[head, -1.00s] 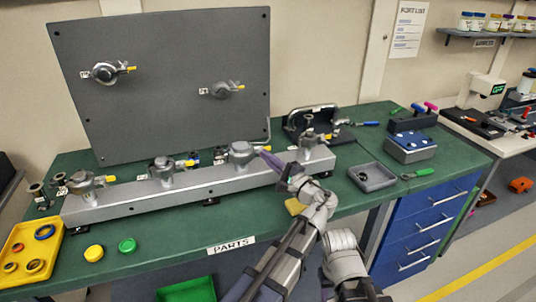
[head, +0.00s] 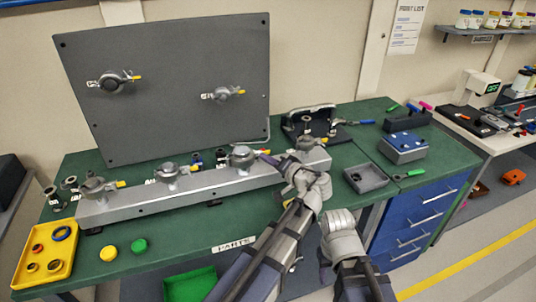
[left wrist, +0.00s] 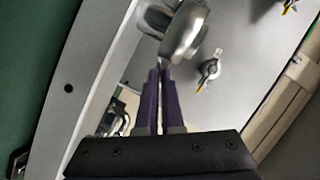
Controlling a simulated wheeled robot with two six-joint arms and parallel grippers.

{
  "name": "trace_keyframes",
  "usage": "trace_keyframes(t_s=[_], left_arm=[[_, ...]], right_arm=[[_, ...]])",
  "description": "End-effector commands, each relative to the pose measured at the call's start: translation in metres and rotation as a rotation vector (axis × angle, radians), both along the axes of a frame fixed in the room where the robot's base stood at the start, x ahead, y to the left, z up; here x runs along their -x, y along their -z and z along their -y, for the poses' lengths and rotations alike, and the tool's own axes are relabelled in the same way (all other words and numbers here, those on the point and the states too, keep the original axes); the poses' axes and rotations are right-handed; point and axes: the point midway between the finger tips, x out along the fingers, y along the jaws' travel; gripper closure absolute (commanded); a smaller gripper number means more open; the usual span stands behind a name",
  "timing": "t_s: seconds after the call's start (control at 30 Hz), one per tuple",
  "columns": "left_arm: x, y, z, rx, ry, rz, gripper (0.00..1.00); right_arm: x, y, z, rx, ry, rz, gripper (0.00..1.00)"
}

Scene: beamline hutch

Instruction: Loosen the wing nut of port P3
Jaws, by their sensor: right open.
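The metal rail (head: 130,204) carries a row of clamped ports; their labels are too small to read. The third port from the left (head: 242,158) has a round grey cap and a yellow-tagged wing nut at its right side. My left gripper (head: 264,156) has its purple fingers at that wing nut. In the left wrist view the fingers (left wrist: 161,68) are close together, with their tips at a small metal piece beside the rounded clamp (left wrist: 186,32). The tips hide most of the wing nut. My right gripper (head: 326,272) is open and low in front of the bench, away from the ports.
A grey upright panel (head: 170,120) with two more ports stands behind the rail. A yellow tray (head: 62,268) with rings is at the left. A grey tray (head: 366,179) and a blue box (head: 404,148) are at the right.

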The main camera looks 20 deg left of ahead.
Motion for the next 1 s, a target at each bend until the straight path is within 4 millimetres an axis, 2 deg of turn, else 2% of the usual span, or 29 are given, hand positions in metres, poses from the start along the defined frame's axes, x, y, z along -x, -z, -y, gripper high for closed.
trace_keyframes(t_s=[0.03,0.4,0.7,1.0], left_arm=[[0.001,-0.005,-0.002,0.037,-0.002,0.024,1.0],[0.003,-0.006,-0.005,0.328,-0.001,0.22,1.0],[0.005,-0.006,-0.008,0.537,-0.002,0.36,1.0],[0.005,-0.006,-0.009,0.675,-0.001,0.452,1.0]], right_arm=[[0.0,-0.008,0.0,0.0,0.0,0.0,0.5],[0.0,-0.029,0.0,0.0,0.0,0.0,0.5],[0.0,-0.038,0.0,0.0,0.0,0.0,0.5],[0.0,-0.042,0.0,0.0,0.0,0.0,0.5]])
